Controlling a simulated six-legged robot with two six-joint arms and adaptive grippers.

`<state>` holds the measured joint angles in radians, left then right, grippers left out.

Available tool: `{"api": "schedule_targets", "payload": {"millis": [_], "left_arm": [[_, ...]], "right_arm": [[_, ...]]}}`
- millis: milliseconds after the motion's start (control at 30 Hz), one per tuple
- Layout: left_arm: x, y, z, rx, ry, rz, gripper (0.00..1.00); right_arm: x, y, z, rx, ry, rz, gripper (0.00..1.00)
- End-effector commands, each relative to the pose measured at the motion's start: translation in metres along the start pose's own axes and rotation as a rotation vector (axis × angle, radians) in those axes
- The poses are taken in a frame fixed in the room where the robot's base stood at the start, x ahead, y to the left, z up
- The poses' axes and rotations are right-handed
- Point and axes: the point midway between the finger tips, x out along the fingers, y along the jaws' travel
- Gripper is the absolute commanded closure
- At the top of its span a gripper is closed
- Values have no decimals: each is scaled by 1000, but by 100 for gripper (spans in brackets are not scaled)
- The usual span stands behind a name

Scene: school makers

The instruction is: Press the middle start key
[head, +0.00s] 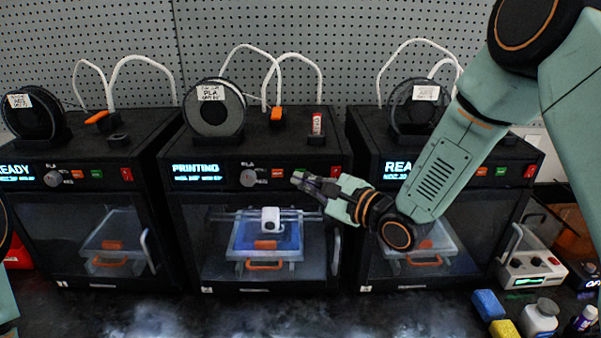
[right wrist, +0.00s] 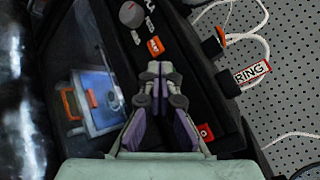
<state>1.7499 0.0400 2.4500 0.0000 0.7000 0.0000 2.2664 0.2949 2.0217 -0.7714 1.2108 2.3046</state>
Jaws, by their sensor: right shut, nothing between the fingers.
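The middle printer (head: 190,235) is a black box with a lit display (head: 197,172) that reads PRINTING. Its panel has a knob (head: 248,177), an orange key (head: 277,173) and a red switch (head: 335,171). No green start key shows on it; my fingertips cover the panel between the orange key and red switch. My right gripper (head: 299,178) is shut and empty, its tips at the panel; whether they touch is unclear. In the right wrist view, the closed fingers (right wrist: 160,70) lie between the orange key (right wrist: 155,46) and red switch (right wrist: 205,131). My left gripper is out of view.
Similar printers stand at left (head: 85,225) and right (head: 380,230), close to the middle one. Spools and white tubes stand on top.

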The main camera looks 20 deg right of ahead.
Motion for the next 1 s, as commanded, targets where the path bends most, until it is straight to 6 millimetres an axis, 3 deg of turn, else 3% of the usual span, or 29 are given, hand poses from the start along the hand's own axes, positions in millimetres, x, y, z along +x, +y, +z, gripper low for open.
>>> {"api": "schedule_targets", "payload": {"millis": [433, 1000], "left_arm": [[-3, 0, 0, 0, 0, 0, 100], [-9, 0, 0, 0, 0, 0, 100]], "right_arm": [[-6, 4, 4, 1, 1, 1, 100], [-40, 28, 28, 2, 0, 1, 100]]}}
